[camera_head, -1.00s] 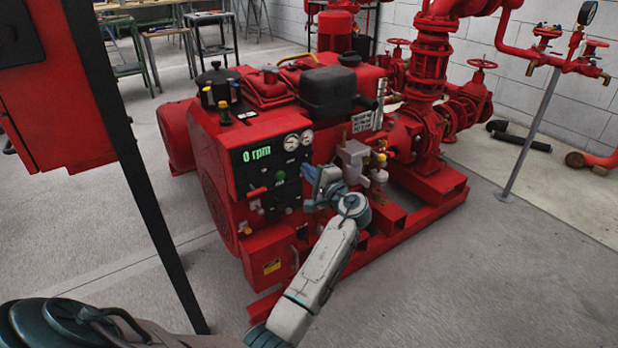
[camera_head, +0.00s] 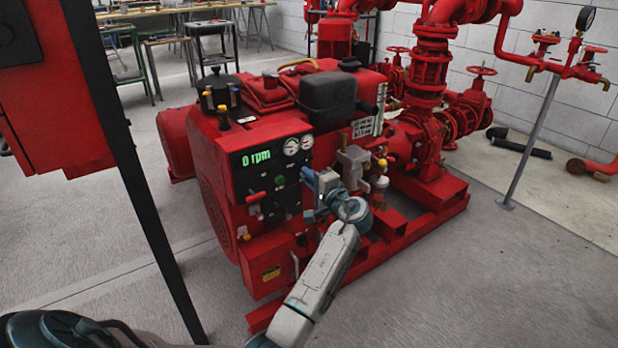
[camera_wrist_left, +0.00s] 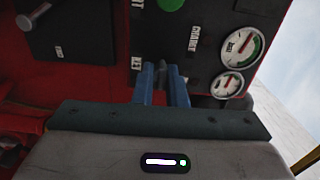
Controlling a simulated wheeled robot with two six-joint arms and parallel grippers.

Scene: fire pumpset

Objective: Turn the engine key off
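The black control panel (camera_head: 265,175) is on the front of the red engine (camera_head: 225,165). It has a "0 rpm" display, two gauges, a green button and a red lever. My left gripper (camera_head: 308,178) is at the panel's right side, below the gauges. In the left wrist view its two blue fingers (camera_wrist_left: 162,84) point at the panel, with a dark gap between them. A small grey metal part (camera_wrist_left: 161,66), possibly the key, shows at the fingertips. The key is not clear in the head view, where the gripper covers that spot. My right gripper is not in view.
A red cabinet (camera_head: 50,90) and its black post (camera_head: 150,220) stand at the left. Red pump pipes and valves (camera_head: 430,90) are behind the engine at the right. Valve fittings (camera_head: 355,163) sit close beside my left gripper. The floor at the right front is clear.

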